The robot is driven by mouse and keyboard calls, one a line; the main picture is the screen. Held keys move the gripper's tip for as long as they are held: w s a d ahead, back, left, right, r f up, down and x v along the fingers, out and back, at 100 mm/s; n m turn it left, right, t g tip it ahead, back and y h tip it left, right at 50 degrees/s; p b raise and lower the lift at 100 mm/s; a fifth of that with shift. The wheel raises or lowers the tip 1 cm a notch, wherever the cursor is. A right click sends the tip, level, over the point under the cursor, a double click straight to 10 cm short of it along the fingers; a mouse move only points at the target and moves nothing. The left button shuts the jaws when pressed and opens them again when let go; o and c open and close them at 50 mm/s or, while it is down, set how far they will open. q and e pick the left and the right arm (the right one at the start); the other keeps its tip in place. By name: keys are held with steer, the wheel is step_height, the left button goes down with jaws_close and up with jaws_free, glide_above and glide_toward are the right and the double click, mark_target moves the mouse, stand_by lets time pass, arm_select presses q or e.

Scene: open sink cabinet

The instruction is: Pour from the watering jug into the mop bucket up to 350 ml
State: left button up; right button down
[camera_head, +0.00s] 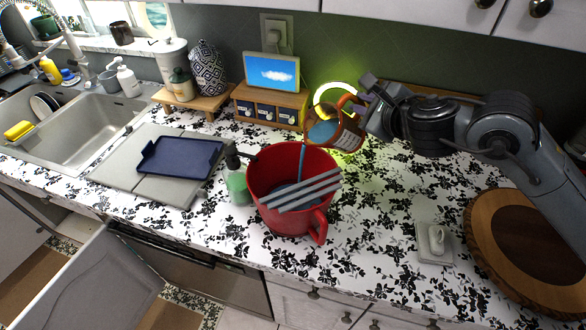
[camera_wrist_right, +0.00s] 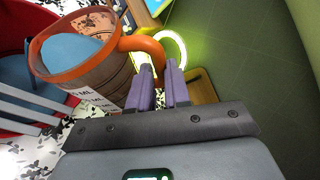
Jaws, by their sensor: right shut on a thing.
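The watering jug (camera_head: 347,138), brownish with an orange rim and handle, is tilted left above the right rim of the red mop bucket (camera_head: 283,221). Blue liquid (camera_head: 322,131) shows in its mouth. A thin blue stream (camera_head: 302,158) drops into the bucket. The bucket stands on the counter with grey bars across its top; bluish liquid shows partly inside, its level unclear. My right gripper (camera_head: 364,101) is shut on the jug's handle. The right wrist view shows the purple fingers (camera_wrist_right: 162,88) at the orange handle of the jug (camera_wrist_right: 108,78). My left gripper is out of view.
A green bottle (camera_head: 237,184) stands close left of the bucket. A navy tray (camera_head: 180,158) lies further left. Behind are a wooden drawer box (camera_head: 270,105) with a screen and a glowing ring lamp (camera_head: 340,88). A round wooden board (camera_head: 483,225) lies right.

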mark_target(345, 117)
steer(key=shift+s+a+f+n, duration=0.15)
steer(key=shift+a+f+n, duration=0.05)
steer(key=shift+a+n, duration=0.1)
stand_by(0.6)
steer(key=shift+s+a+n+t+h, duration=0.35)
steer(key=shift+a+n, duration=0.15)
steer(key=shift+s+a+n+t+h, duration=0.3)
steer(key=shift+a+n+t+h, duration=0.05)
steer(key=shift+a+n, duration=0.15)
stand_by(2.4)
steer(key=shift+s+a+r+n, duration=0.2)
steer(key=shift+s+a+n, duration=0.25)
steer(key=shift+a, duration=0.35)
stand_by(0.6)
steer(key=shift+d, duration=0.15)
steer(key=w+d+m, duration=0.1)
steer(key=d+m+g+y, duration=0.1)
steer(key=w+d+m, duration=0.1)
steer(key=d, duration=0.1)
steer(key=shift+w+m, duration=0.25)
steer(key=shift+w, duration=0.05)
steer(key=shift+r, duration=0.1)
